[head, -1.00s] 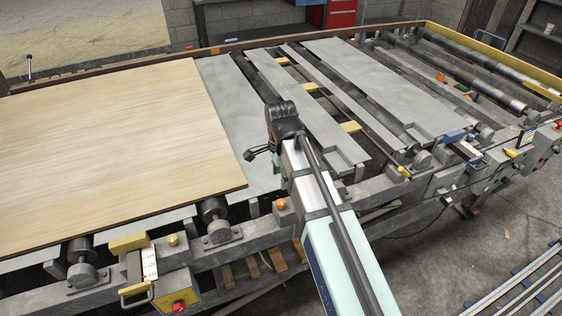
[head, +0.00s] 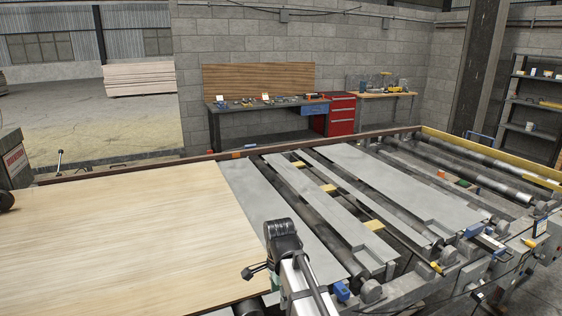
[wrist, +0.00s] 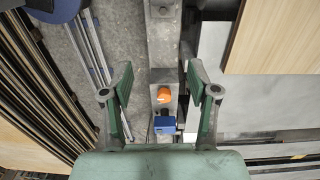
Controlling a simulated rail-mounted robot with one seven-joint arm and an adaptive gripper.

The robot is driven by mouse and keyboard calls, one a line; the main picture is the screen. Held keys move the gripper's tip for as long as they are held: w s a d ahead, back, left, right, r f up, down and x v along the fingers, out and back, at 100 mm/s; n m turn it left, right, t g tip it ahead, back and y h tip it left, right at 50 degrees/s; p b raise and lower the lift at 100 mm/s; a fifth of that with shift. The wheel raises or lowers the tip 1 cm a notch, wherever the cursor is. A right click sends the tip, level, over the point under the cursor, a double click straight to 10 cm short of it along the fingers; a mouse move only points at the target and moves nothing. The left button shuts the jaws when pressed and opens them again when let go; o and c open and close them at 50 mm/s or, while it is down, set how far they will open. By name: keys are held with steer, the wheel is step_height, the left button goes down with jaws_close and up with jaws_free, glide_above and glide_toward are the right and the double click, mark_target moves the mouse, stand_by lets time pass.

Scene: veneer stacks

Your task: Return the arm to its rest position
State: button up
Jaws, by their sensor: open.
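My arm (head: 300,285) rises from the bottom middle of the head view, its dark joint (head: 282,240) in front of the roller bed. In the wrist view my gripper (wrist: 159,82) is open, its two green-padded fingers spread wide with nothing between the pads. Below it, apart from the fingers, are a grey metal rail, an orange button (wrist: 163,95) and a blue box (wrist: 165,125). My gripper's fingers cannot be made out in the head view.
A wood veneer sheet (head: 130,240) lies on the left of the bed; its edge also shows in the wrist view (wrist: 275,40). Grey plates (head: 380,185) and rollers (head: 480,165) fill the right. A workbench (head: 265,105) and red drawers (head: 341,115) stand behind.

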steer(key=s+d+f+n+g, duration=0.15)
steer(key=s+d+f, duration=0.3)
steer(key=f, duration=0.45)
steer(key=s+d+f+n+g, duration=0.1)
steer(key=s+d+f+n, duration=0.3)
steer(key=f, duration=0.6)
steer(key=s+d+f+n+g, duration=0.1)
steer(key=s+d+f, duration=0.3)
steer(key=f, duration=0.5)
steer(key=s+d+f+n+g, duration=0.1)
steer(key=s+d+f+n, duration=0.1)
steer(key=s+f, duration=0.3)
steer(key=s+d+f+n+g, duration=0.1)
steer(key=s+f, duration=0.4)
steer(key=s, duration=0.8)
steer(key=s+d+f+n+g, duration=0.1)
steer(key=s+d+f+n, duration=0.1)
steer(key=s+f, duration=0.3)
steer(key=s+n, duration=0.1)
steer(key=s, duration=0.3)
steer(key=shift+s+d+f+n, duration=0.15)
steer(key=shift+d+n, duration=0.15)
steer(key=shift+n, duration=0.05)
steer(key=shift+d, duration=0.15)
